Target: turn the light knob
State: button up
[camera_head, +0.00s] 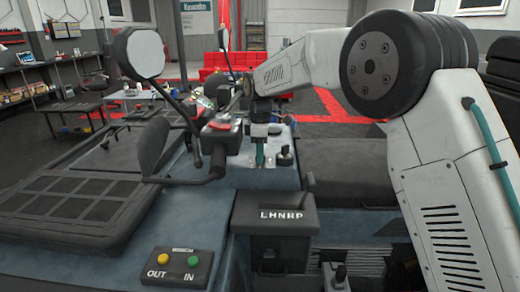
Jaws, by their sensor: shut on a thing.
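My gripper (259,153) points down onto the blue-grey console (246,175) behind the lever box. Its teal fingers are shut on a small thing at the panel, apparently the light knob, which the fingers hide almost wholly. I cannot see which way the knob is turned. A separate black knob (286,157) stands just to the right of the fingers, apart from them.
A lever box marked LMNRP (275,216) is in front. A box with yellow and green buttons (177,265) sits front left. A dark seat (350,170) lies right.

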jog(key=o, duration=1)
jog(key=shift+r, duration=0.1)
notch_tip(320, 180, up, 8)
jog(key=shift+f, duration=0.1)
